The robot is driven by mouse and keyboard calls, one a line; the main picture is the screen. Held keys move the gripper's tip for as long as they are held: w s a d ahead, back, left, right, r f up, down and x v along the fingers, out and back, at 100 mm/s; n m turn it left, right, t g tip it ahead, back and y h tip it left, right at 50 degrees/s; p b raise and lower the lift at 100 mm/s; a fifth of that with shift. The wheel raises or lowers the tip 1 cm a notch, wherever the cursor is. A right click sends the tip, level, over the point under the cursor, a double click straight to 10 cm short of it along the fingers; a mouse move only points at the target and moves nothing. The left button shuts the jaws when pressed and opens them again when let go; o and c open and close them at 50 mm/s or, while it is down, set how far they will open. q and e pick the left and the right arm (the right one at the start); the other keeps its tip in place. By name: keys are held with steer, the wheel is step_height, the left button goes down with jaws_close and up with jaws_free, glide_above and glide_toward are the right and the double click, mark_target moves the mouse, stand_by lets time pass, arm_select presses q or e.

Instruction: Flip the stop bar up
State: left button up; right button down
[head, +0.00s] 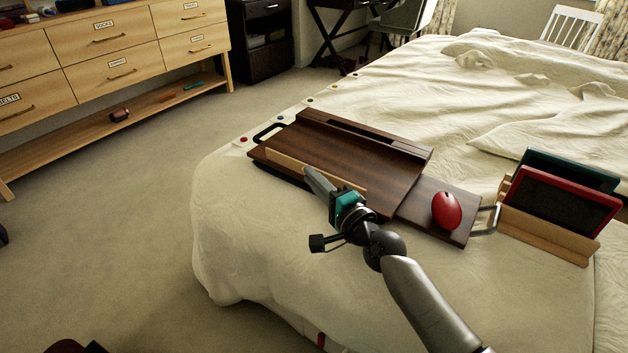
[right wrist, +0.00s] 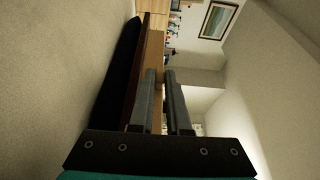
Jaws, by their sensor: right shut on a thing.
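A dark wood lap desk (head: 335,150) lies on the bed. The stop bar (head: 284,161) is a pale wood strip along the desk's near edge. My right gripper (head: 309,172) reaches it from the near side, with its fingertips closed on the bar near its middle. In the right wrist view the fingers (right wrist: 161,76) pinch the pale bar (right wrist: 155,50), whose far length runs on beyond them. The fingers hide part of the bar in the head view. I cannot tell the bar's exact tilt. My left gripper is not in view.
A red mouse (head: 446,210) sits on the desk's right extension (head: 414,205). A wooden stand (head: 545,234) holds a red-framed tablet (head: 563,203) and a teal one at the right. The bed's front left (head: 235,225) is clear. A drawer unit (head: 110,65) stands across the floor.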

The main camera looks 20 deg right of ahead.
stand_by(0.4)
steer(key=c, duration=0.9)
jaws_free()
